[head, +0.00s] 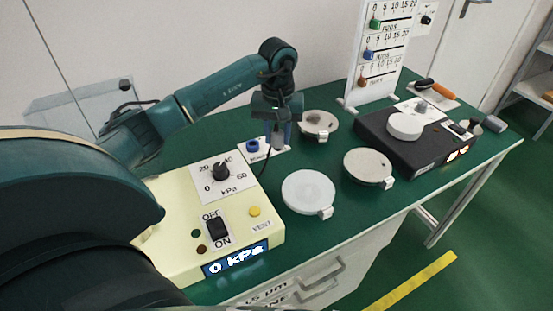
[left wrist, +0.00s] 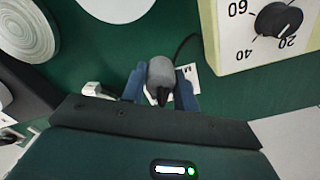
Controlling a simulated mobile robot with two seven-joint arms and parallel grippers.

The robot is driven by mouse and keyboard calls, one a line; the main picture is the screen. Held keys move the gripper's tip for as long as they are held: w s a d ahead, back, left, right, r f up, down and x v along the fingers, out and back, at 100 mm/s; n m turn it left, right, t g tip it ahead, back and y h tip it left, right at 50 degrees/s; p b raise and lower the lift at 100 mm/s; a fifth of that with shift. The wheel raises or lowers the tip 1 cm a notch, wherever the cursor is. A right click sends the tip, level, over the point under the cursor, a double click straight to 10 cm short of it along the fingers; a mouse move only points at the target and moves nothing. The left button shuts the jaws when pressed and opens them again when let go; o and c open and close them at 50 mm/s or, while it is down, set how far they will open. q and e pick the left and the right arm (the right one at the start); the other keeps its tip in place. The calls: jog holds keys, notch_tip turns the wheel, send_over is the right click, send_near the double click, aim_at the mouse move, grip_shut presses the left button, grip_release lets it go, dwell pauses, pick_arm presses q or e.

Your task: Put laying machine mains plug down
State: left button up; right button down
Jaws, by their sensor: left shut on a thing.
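My left gripper (head: 279,134) points down over the back of the green table and is shut on the grey mains plug (head: 277,141). In the left wrist view the grey plug (left wrist: 161,74) sits between the two blue fingers of the left gripper (left wrist: 161,88). A black cable (left wrist: 186,43) runs from the plug toward the cream pressure machine. A white label plate (head: 268,153) with a blue round fitting (head: 252,146) lies beside and partly behind the gripper. I cannot tell whether the plug touches the plate. My right gripper is not in view.
The cream machine (head: 185,187) shows 0 kPa at the front left. Pale round discs (head: 308,192) stand right of the gripper. A black lapping machine (head: 400,145) and a white gauge board (head: 380,50) are farther right. Bare green tabletop shows between them.

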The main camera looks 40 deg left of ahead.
aim_at(277, 132)
pick_arm(q)
notch_tip(277, 132, down, 8)
jog(key=shift+f, duration=0.2)
jog(key=shift+f, duration=0.1)
jog(key=o, duration=1)
jog(key=shift+c, duration=0.2)
notch_tip(277, 132, up, 12)
jog(key=shift+r, duration=0.15)
dwell(0.5)
